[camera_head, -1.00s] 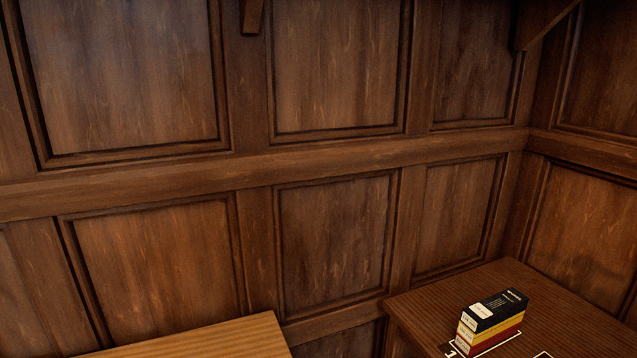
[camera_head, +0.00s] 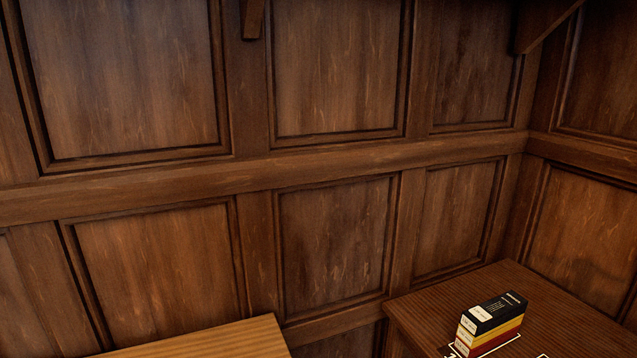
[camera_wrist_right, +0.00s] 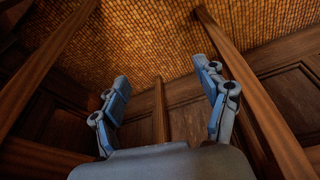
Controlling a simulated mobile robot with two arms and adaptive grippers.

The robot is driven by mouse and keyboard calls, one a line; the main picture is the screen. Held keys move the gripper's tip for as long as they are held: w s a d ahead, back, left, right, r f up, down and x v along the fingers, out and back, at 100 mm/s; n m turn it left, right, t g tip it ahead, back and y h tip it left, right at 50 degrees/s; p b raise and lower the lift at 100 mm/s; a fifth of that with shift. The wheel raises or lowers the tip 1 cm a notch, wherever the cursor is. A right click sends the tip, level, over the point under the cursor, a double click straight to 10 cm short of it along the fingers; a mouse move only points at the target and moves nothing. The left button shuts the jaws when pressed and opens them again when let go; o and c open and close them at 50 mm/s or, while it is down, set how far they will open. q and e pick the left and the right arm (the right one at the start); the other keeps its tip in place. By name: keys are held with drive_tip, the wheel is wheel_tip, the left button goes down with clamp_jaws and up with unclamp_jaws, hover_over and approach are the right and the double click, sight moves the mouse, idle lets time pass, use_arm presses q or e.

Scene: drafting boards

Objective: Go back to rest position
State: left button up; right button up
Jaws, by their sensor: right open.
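My right gripper (camera_wrist_right: 165,100) shows in the right wrist view with its two blue-grey fingers spread wide apart. Nothing is between the fingers. It faces up toward a tiled ceiling and panelled wall. My left gripper is not in view, and neither gripper shows in the head view.
In the head view, a stack of boxes (camera_head: 491,325), black, yellow and red, stands on a dark wooden table (camera_head: 440,300) at the lower right. A lighter wooden surface (camera_head: 215,343) is at the bottom left. A gap separates the two. Panelled walls (camera_head: 335,235) close off the back and right.

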drive_tip(key=s+d+f+p, duration=0.1)
drive_tip(key=s+f, duration=0.3)
drive_tip(key=f, duration=0.3)
drive_tip(key=s+f+g, duration=0.1)
drive_tip(key=s+f, duration=0.2)
drive_tip(key=f, duration=0.4)
drive_tip(key=s+d+f+p, duration=0.1)
drive_tip(key=s+f, duration=0.3)
drive_tip(key=f, duration=0.3)
drive_tip(key=s+d+f+g, duration=0.1)
drive_tip(key=s+f, duration=0.3)
drive_tip(key=s, duration=0.4)
drive_tip(key=shift+s+d+f, duration=0.15)
drive_tip(key=shift+s+d, duration=0.05)
drive_tip(key=shift+s, duration=0.15)
